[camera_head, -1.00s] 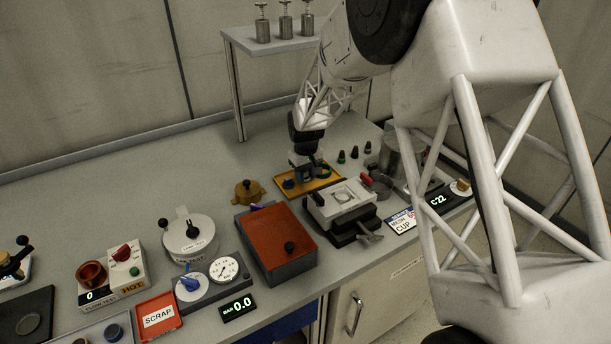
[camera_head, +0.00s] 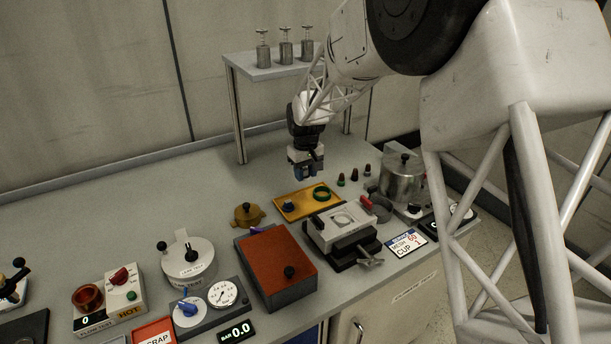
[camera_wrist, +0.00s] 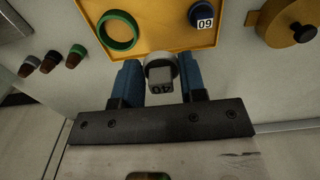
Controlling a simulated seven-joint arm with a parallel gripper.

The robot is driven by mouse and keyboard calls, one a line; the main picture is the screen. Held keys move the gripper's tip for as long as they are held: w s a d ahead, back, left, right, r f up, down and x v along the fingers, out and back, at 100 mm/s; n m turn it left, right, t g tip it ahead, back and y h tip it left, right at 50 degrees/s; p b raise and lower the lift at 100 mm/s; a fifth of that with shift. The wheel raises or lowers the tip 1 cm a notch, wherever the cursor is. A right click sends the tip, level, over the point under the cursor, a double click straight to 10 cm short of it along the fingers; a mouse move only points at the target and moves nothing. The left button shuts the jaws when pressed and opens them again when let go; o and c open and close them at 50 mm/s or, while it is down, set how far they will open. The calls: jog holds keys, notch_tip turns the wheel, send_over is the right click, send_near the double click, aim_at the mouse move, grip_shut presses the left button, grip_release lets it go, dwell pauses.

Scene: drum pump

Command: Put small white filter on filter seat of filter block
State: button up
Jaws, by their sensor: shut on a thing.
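My gripper (camera_head: 306,174) is raised above the worktop, behind the yellow tray. In the wrist view its blue fingers (camera_wrist: 160,78) are shut on a small pale round piece (camera_wrist: 161,74) with a square grip marked 40, which looks like the small white filter. Its underside is hidden. A pale block with a round recess on top (camera_head: 343,218) and a red handle stands right of the red-lidded box; it looks like the filter block. The held piece is apart from it.
The yellow tray (camera_head: 290,214) holds a green ring (camera_head: 321,193) and a blue piece marked 60 (camera_wrist: 203,16). A brass lidded pot (camera_head: 248,214), the red-lidded box (camera_head: 275,262), several small dark-topped plugs (camera_head: 354,175) and a steel pot (camera_head: 402,178) stand around. A shelf (camera_head: 270,66) stands behind.

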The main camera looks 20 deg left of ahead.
jog(key=shift+r, duration=0.2)
dwell(0.5)
jog(key=shift+r, duration=1.25)
jog(key=s+d, duration=0.8)
jog(key=d, duration=0.1)
jog(key=s+d, duration=0.4)
jog(key=d, duration=0.1)
jog(key=shift+s+f, duration=0.1)
jog(key=shift+s, duration=0.25)
jog(key=shift+d, duration=0.1)
jog(key=shift+f, duration=0.15)
jog(key=shift+f, duration=1.05)
